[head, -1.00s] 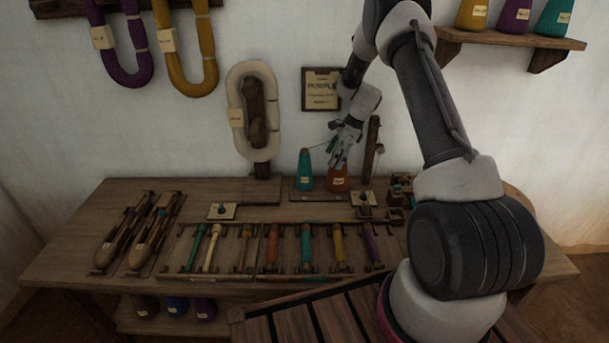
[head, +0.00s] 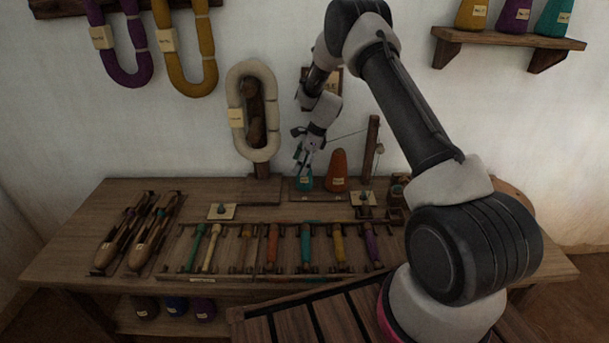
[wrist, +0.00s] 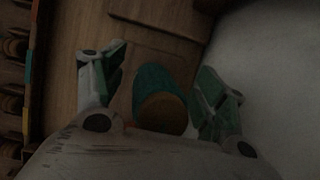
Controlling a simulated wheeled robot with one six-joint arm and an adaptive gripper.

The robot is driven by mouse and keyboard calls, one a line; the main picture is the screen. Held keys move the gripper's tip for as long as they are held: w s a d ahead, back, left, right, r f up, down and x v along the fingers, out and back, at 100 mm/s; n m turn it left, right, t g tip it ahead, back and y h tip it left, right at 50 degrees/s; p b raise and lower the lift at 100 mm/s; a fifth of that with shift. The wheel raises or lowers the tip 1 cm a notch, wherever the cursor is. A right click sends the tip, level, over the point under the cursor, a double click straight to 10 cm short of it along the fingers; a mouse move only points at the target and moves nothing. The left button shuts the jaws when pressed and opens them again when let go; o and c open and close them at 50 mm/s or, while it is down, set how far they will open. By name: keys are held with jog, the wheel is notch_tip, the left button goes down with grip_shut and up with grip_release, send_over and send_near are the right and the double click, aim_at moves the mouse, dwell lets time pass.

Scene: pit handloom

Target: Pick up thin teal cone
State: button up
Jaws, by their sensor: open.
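The thin teal cone (head: 304,182) stands upright at the back of the wooden bench, just left of the orange cone. My gripper (head: 303,163) is above and in front of it, pointing down, and hides its upper part. In the wrist view the teal cone (wrist: 156,92) lies between the two open fingers of my gripper (wrist: 160,82), with gaps on both sides. A round brown-orange shape covers its near end in that view. The fingers do not appear to touch the cone.
The orange cone (head: 337,172) stands close on the right, with a wooden post (head: 371,148) beyond it. A cream skein (head: 238,116) hangs on a stand to the left. A rack of coloured bobbins (head: 271,246) lies in front. The white wall is close behind.

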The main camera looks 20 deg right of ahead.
jog(key=c, duration=1.4)
jog(key=shift+o, duration=0.2)
jog(key=shift+r, duration=0.1)
